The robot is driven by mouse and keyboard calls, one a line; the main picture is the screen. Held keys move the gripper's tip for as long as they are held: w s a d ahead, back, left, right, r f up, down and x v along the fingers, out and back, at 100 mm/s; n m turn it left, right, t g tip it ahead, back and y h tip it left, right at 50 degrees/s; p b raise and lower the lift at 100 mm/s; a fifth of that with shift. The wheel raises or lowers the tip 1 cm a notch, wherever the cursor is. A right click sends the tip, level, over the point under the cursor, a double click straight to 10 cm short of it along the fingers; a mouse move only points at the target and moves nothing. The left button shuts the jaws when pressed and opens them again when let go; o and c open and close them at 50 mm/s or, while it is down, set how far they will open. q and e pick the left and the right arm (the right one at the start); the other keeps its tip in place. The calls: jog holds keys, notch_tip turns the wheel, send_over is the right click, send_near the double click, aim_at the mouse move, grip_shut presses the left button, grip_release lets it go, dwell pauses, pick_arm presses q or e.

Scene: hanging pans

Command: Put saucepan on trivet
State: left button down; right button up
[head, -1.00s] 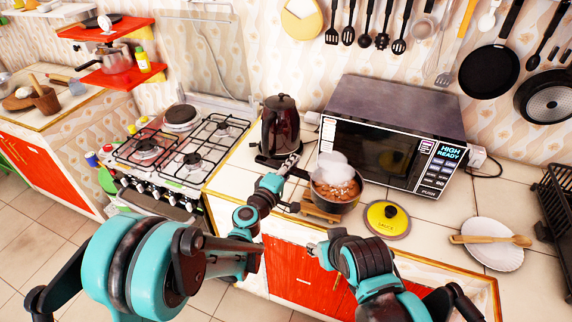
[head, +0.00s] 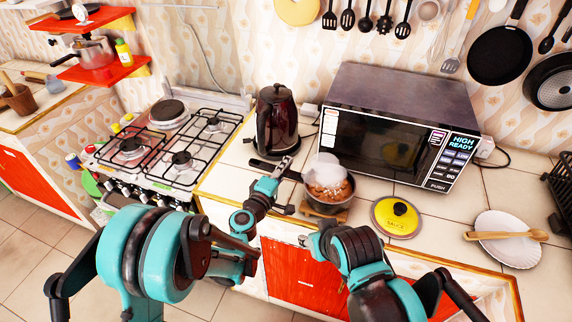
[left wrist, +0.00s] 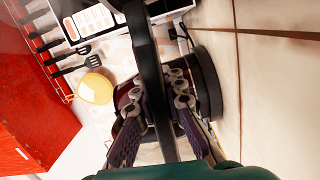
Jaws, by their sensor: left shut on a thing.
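The saucepan (head: 325,204), dark with brown food and a pale steam puff, is over the small wooden trivet (head: 343,216) on the counter. The pan hides most of the trivet, and I cannot tell whether they touch. My left gripper (head: 290,176) is shut on the saucepan's dark handle, left of the pan. In the left wrist view the black handle (left wrist: 155,85) runs between the two fingers (left wrist: 160,125).
A dark kettle (head: 277,125) stands close behind my left gripper. The microwave (head: 400,145) is behind the pan. A yellow lid (head: 397,218) lies to its right, then a plate (head: 505,250) with a wooden spoon. The gas stove (head: 170,150) is at the left.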

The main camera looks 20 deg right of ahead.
pick_arm(q)
jog(key=shift+f, duration=0.2)
jog(key=c, duration=1.7)
grip_release()
jog(key=shift+w, duration=0.1)
jog(key=shift+o, duration=0.5)
jog(key=shift+r, duration=0.1)
